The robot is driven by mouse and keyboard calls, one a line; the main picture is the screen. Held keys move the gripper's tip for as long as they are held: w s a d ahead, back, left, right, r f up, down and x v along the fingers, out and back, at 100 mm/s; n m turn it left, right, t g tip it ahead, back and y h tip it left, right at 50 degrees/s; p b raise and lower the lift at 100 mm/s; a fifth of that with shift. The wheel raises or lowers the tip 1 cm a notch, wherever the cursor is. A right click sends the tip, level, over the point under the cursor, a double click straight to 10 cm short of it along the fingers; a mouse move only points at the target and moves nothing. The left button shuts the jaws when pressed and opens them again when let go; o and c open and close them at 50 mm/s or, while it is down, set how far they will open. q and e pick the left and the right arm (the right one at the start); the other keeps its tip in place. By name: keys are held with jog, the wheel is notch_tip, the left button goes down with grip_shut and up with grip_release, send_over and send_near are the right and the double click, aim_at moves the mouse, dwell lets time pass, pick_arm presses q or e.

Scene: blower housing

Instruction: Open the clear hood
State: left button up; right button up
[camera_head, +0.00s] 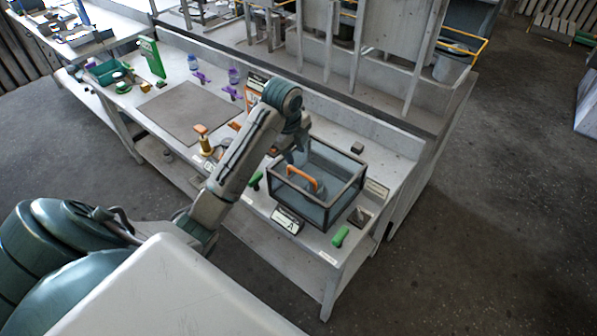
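The clear hood (338,208) is a see-through box with a dark frame, standing at the right end of the pale workbench (398,178). It looks closed. An orange handle (300,178) shows on it. My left arm comes in from the left and bends down over the back left part of the hood. My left gripper (299,158) is at the hood, close to the orange handle. Its fingertips are small and partly hidden by my own wrist, so I cannot tell whether they touch the handle or how far apart they are. My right gripper is not in view.
A green-handled item (340,236) lies right of the label stand (287,220) at the bench's front edge. A grey mat (187,112), purple items (200,77) and a green board (152,57) are farther left. Open floor lies to the right.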

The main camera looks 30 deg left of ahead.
aim_at(299, 173)
pick_arm(q)
jog(key=f+p, duration=0.1)
jog(key=f, duration=0.2)
jog(key=w+f+p, duration=0.1)
jog(key=f, duration=0.3)
jog(key=shift+w+d+p, duration=0.15)
jog(key=shift+w+p, duration=0.05)
jog(key=shift+p, duration=0.15)
jog(key=shift+w+f, duration=0.1)
jog(key=shift+f, duration=0.35)
jog(key=shift+c, duration=0.4)
grip_shut()
